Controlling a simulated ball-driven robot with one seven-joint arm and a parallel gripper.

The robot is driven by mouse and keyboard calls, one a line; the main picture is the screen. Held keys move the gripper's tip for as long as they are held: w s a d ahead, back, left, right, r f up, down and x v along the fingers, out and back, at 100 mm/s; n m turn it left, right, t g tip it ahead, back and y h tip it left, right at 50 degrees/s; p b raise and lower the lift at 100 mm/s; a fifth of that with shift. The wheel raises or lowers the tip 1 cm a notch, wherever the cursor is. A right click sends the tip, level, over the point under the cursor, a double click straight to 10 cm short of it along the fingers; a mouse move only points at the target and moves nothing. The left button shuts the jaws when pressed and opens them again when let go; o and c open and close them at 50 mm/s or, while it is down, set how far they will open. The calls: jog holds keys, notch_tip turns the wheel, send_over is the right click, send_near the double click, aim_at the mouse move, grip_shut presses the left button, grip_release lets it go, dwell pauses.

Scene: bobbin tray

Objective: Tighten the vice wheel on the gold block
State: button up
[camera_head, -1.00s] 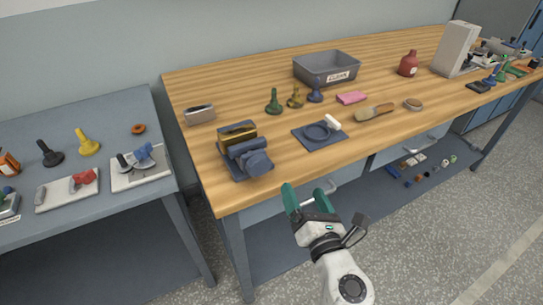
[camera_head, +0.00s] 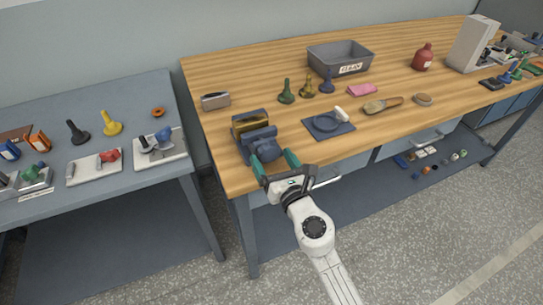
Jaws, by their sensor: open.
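The gold block (camera_head: 250,118) sits at the back of the blue-grey vice (camera_head: 258,138) near the left front corner of the wooden bench. The vice wheel (camera_head: 264,149) is on the vice's near side, facing the bench's front edge. My gripper (camera_head: 274,160) is open, with its two green fingers spread just in front of the wheel, one toward each side of it. I cannot tell whether the fingers touch the wheel. The fingers partly cover the wheel's lower part.
A grey bin (camera_head: 341,57) and several coloured bobbin-like pieces stand behind. A metal box (camera_head: 215,101) is at the back left. A grey table (camera_head: 60,205) stands left, across a gap.

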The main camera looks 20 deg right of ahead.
jog(key=shift+w, duration=0.7)
jog(key=shift+c, duration=0.3)
jog(key=c, duration=1)
